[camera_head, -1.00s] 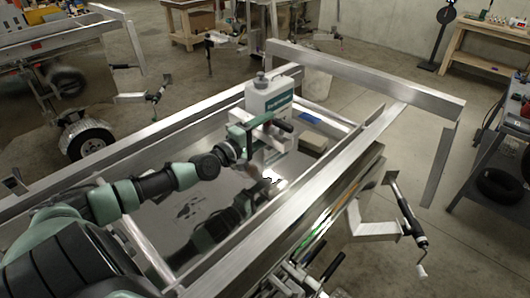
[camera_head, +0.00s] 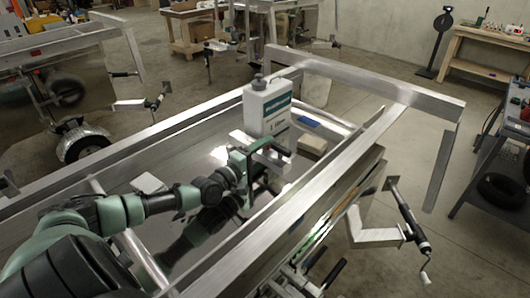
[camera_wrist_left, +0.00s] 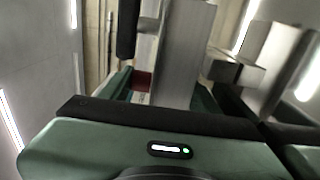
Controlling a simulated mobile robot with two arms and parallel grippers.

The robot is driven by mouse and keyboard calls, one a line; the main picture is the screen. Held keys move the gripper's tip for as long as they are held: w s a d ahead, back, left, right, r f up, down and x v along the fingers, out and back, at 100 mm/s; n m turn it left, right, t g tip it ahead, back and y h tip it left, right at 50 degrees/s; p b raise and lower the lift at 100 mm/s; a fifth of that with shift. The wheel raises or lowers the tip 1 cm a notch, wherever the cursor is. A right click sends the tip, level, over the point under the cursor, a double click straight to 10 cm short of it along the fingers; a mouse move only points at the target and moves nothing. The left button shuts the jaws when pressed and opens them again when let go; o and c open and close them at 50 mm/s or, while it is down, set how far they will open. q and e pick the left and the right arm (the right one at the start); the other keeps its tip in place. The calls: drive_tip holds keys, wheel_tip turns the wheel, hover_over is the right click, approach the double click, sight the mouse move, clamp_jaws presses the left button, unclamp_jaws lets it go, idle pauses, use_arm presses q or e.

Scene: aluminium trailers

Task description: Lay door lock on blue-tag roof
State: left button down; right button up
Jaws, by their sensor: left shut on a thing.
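My left gripper (camera_head: 256,163) is shut on the door lock (camera_head: 267,157), a silver metal piece with a black grip. It holds the lock over the shiny metal roof (camera_head: 180,160) of the near trailer, in front of a white jug. Whether the lock touches the roof cannot be told. In the left wrist view the grey metal of the lock (camera_wrist_left: 183,55) stands up beyond the gripper body, beside a black cylinder; the fingertips are mostly hidden. A blue tag (camera_head: 308,122) lies on this roof's far right part. My right gripper is not in view.
The white jug (camera_head: 268,108) stands close behind the lock. A tan block (camera_head: 312,145) lies to its right, and a pale block (camera_head: 149,183) sits near my left arm. Raised metal rails (camera_head: 330,160) border the roof. Its middle left is clear.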

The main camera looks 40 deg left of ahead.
use_arm(q)
drive_tip(key=c, duration=0.6)
unclamp_jaws()
drive_tip(key=shift+f, duration=0.1)
drive_tip(key=shift+c, duration=0.2)
drive_tip(key=shift+r, duration=0.25)
drive_tip(key=s, duration=0.8)
drive_tip(key=s+a, duration=0.1)
drive_tip(key=s, duration=0.3)
drive_tip(key=shift+p, duration=0.4)
drive_tip(key=shift+w, duration=0.1)
drive_tip(key=w, duration=0.8)
drive_tip(key=w+d, duration=0.1)
drive_tip(key=w, duration=0.3)
drive_tip(key=shift+f+b, duration=0.3)
drive_tip(key=shift+b, duration=0.15)
drive_tip(key=shift+s+r, duration=0.1)
drive_tip(key=shift+r, duration=0.05)
